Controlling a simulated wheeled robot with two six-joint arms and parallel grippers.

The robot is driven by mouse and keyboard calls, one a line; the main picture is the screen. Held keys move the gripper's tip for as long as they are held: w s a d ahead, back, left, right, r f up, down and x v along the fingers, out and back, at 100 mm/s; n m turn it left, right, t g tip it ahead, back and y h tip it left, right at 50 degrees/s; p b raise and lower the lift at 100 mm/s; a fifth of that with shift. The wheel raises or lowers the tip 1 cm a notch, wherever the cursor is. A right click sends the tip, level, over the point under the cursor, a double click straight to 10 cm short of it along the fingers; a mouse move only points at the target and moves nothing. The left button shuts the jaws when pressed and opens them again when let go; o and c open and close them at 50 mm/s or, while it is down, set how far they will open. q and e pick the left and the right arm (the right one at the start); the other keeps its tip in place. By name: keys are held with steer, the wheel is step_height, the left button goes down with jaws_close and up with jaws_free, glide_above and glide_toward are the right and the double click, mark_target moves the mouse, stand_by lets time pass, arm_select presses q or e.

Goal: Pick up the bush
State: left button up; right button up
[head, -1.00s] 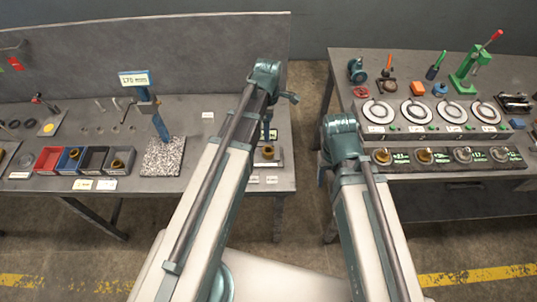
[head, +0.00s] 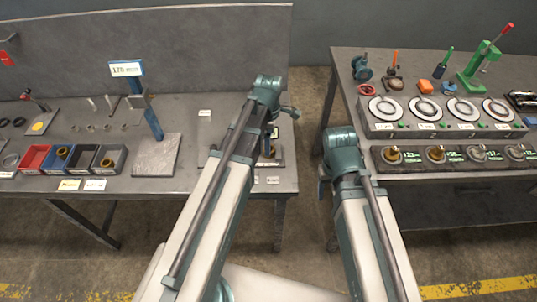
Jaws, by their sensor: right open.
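Several brass bushes are in view, and I cannot tell which one the task means. One bush (head: 107,162) lies in a dark bin and another (head: 60,163) in the blue bin on the left bench. One (head: 271,152) is on a small plate, partly behind my left arm. Others sit on the dark gauge strip on the right bench, such as a brass one (head: 392,155) and another (head: 435,154). My right gripper (head: 322,188) is open, mostly hidden behind its wrist, in the gap between the benches and apart from every bush.
The left bench (head: 220,182) holds a blue signed stand (head: 150,108) on a grey plate and a row of small bins. The right bench (head: 350,95) holds ring-shaped dials (head: 382,108) and a green press (head: 480,65). Floor shows between the benches.

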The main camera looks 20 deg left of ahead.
arm_select(q)
step_height(320, 180, down, 3)
steer(key=shift+s+f+b, duration=0.1)
steer(key=shift+b, duration=0.95)
arm_select(e)
step_height(320, 180, down, 3)
steer(key=shift+r, duration=0.1)
arm_select(q)
steer(key=shift+c, duration=0.3)
jaws_close()
